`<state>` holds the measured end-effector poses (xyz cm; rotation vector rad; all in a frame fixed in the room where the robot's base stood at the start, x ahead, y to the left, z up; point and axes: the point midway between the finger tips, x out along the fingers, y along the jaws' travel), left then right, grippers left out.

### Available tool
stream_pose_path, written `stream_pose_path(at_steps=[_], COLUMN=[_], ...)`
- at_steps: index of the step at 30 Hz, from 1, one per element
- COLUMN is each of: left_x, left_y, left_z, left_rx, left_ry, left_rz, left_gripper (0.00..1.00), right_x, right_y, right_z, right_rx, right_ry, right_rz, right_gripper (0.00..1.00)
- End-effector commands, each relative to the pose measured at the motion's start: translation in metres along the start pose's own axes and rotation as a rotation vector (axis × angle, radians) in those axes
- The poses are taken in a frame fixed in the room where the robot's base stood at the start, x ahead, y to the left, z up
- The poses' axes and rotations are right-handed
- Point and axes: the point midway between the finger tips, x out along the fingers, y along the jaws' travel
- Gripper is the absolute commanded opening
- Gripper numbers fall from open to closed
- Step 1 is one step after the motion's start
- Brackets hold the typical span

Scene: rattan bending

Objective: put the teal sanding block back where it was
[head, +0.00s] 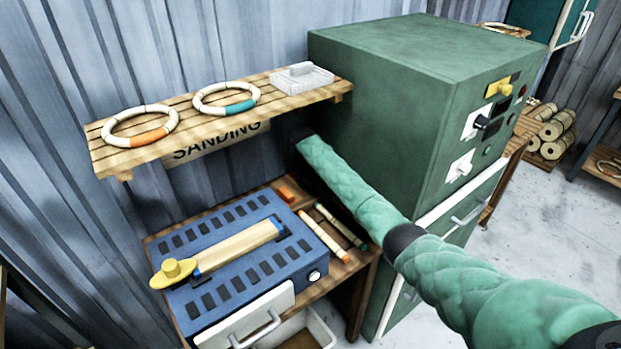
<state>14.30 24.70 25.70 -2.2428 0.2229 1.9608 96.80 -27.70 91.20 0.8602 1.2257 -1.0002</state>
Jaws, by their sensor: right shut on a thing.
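I see no teal sanding block in the head view. My right arm reaches in from the lower right to the dark end at my right gripper (299,135), just under the right end of the wooden shelf (135,157) marked SANDING. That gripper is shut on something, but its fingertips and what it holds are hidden. A small orange block (285,190) lies on the wooden bench (362,262) below, behind two rattan sticks (326,233), one orange-tipped and one teal-tipped. My left gripper is not in view.
The shelf carries an orange-banded ring (118,117), a teal-banded ring (211,88) and a pale block or tray (302,76). A tall green cabinet (385,48) stands close behind my right arm.

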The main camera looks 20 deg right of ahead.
Motion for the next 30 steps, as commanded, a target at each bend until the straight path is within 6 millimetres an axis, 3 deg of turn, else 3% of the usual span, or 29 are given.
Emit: stream_pose_path(at_steps=[9,10,13,27,30], left_x=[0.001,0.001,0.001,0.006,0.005], left_y=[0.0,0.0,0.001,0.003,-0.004], left_z=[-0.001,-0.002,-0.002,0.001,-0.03], left_rx=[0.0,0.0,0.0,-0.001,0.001], left_ry=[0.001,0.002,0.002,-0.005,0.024], left_rz=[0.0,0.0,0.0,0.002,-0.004], left_gripper=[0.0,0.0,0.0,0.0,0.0], right_x=[0.003,0.003,0.003,-0.007,-0.019], right_y=[0.0,0.0,0.0,0.001,0.001], right_z=[-0.001,-0.001,-0.001,0.0,-0.001], right_rx=[0.0,0.0,0.0,0.0,0.0], right_ry=[0.0,0.0,0.0,0.0,0.0], right_rz=[0.0,0.0,0.0,0.002,0.003], right_gripper=[0.39,0.65,0.85,0.85,0.85])
